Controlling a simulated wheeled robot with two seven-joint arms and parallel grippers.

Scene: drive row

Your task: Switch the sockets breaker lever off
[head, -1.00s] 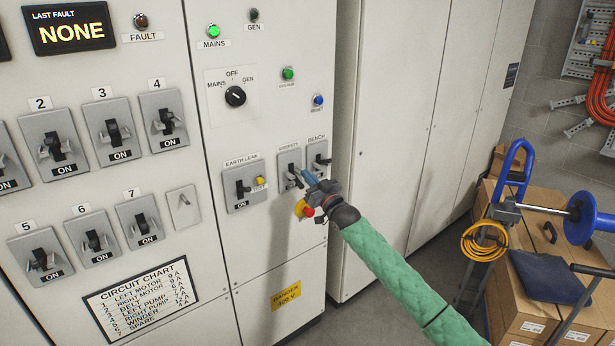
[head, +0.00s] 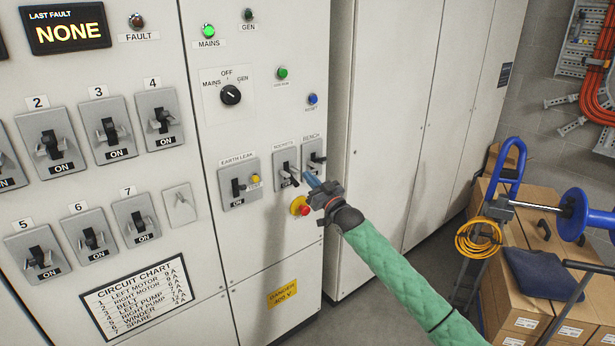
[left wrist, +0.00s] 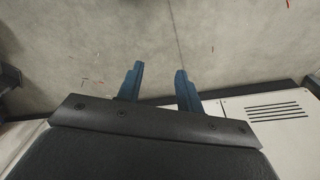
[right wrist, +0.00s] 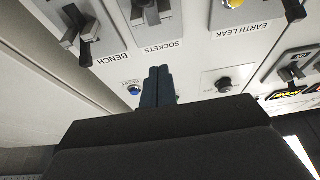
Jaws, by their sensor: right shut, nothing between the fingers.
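The sockets breaker (head: 286,167) is a grey plate on the cabinet, between the earth leak and bench breakers. Its dark lever (head: 290,179) looks tipped toward the lower part of the plate, unlike the bench lever. In the right wrist view, seen upside down, the sockets breaker (right wrist: 170,28) is partly cut off at the top edge. My right gripper (head: 309,179) is shut and empty, just below and right of that lever, apparently apart from it. Its fingers (right wrist: 158,70) are together in the right wrist view. My left gripper (left wrist: 158,80) is open and empty over the floor.
The earth leak breaker (head: 239,184) with a yellow button is left, the bench breaker (head: 313,157) right. A red knob on yellow (head: 300,206) sits below, close to my right gripper. Numbered breakers fill the left panel. Cardboard boxes (head: 535,285) and a cable stand are at right.

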